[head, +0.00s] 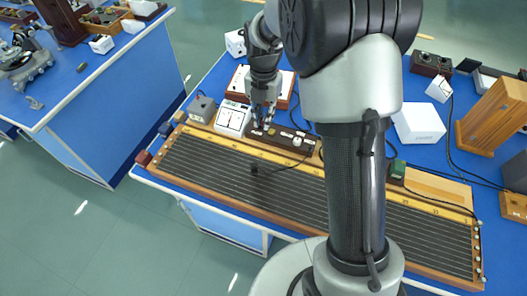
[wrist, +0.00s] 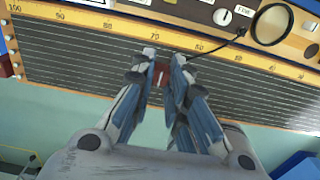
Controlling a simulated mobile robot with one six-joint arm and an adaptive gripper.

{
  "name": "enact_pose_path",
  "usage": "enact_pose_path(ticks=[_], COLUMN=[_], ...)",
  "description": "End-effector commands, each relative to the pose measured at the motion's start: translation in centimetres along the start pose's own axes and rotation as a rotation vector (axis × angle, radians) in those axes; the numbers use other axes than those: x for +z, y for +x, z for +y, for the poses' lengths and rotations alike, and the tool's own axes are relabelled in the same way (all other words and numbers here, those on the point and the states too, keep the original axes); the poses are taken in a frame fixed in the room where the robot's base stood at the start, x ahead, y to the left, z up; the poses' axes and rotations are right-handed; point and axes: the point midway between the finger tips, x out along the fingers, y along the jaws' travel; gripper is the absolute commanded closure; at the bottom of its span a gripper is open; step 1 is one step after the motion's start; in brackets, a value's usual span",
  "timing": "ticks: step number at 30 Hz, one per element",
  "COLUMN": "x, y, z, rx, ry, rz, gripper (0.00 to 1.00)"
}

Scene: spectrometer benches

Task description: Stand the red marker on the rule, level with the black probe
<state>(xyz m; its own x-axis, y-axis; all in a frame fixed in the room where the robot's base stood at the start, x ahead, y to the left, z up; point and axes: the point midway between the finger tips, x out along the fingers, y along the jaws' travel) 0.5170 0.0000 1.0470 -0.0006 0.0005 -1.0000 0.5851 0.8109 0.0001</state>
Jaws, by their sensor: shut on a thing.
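In the wrist view the red marker (wrist: 161,73), small and dark red with a pale line, is between my fingertips (wrist: 162,62). My gripper is shut on it. In the head view my gripper (head: 264,118) hangs above the far side of the wire board, and the marker cannot be made out. The yellow rule (head: 226,138) runs along the board's far edge; in the wrist view its numbers (wrist: 105,23) fall from 100 at left to 30 at right. The black probe (head: 254,169) stands on the wires, nearer than my gripper. In the wrist view my fingers seem to hide it.
A white dial meter (head: 232,118), a dark box with knobs (head: 285,137) and a grey box (head: 202,108) stand behind the rule. A black cable (wrist: 215,48) runs to the right of my fingers. A green block (head: 397,172) stands farther right.

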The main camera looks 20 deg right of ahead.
Motion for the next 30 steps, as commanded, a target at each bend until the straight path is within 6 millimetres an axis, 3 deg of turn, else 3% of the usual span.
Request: enact_pose_path(ticks=[1,6,12,20,27,30], x=[-0.1,-0.1,0.0,0.0,0.0,0.0], y=[2.0,6.7,10.7,12.6,16.0,16.1], z=[-0.1,-0.1,0.0,0.0,0.0,0.0], rx=[-0.003,-0.002,-0.001,0.0,-0.001,0.001], ry=[0.001,0.002,0.003,0.003,0.003,0.003], rz=[0.004,0.003,0.001,0.0,0.001,-0.001], gripper=[0.98,0.98,0.98,0.98,0.98,0.98])
